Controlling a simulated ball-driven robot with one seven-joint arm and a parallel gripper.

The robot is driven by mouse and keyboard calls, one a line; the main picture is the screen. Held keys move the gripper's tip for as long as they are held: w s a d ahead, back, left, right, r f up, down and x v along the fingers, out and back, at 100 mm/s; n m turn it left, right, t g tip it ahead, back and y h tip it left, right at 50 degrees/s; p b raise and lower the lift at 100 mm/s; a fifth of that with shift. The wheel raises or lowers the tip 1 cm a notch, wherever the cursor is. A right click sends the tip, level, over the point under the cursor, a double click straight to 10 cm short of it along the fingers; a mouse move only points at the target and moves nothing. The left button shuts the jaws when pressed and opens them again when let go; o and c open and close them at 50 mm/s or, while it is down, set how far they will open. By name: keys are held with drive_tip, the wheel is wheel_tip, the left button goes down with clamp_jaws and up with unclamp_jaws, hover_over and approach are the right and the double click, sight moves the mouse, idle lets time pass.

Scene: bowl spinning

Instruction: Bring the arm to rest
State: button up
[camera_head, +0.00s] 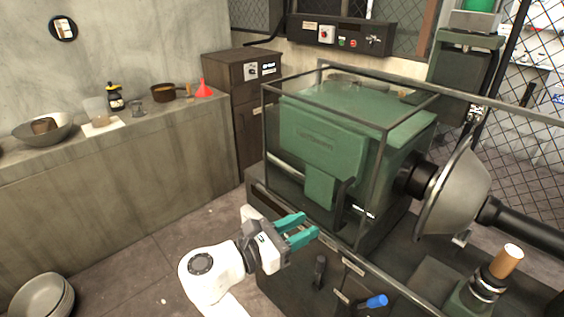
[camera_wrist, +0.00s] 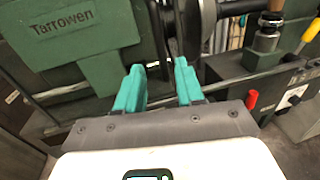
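My white arm reaches up from the bottom of the head view. My gripper (camera_head: 304,228) has two teal fingers and is held out in front of the green spinning lathe (camera_head: 325,140). In the wrist view my gripper (camera_wrist: 157,68) shows its fingers apart with nothing between them. The lathe's green housing (camera_wrist: 75,45) lies beyond the left finger. I cannot tell how close the fingertips are to the machine's front rail. A metal bowl (camera_head: 458,195) sits on the lathe's spindle at the right of the head view.
A clear guard with a dark frame (camera_head: 375,185) surrounds the housing. A wooden-topped handle (camera_head: 508,262) and a blue-tipped lever (camera_head: 376,301) stand out at front right. Stacked bowls (camera_head: 40,298) are at lower left. A counter (camera_head: 110,165) runs along the wall; floor between is open.

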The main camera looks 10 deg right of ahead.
drive_tip(key=s+d+f+m+g+y, duration=0.75)
drive_tip(key=s+d+f+m, duration=0.45)
drive_tip(key=s+d+f, duration=0.6)
drive_tip(key=s+f+m+y, duration=0.2)
drive_tip(key=s+m+y, duration=0.2)
drive_tip(key=s, duration=0.5)
drive_tip(key=s+d+f+m+y, duration=0.1)
drive_tip(key=s+m+y, duration=0.3)
drive_tip(key=s+m, duration=0.3)
drive_tip(key=shift+s+f+m, duration=0.35)
drive_tip(key=shift+s+m, duration=0.05)
drive_tip(key=shift+s, duration=0.45)
drive_tip(key=shift+d, duration=0.2)
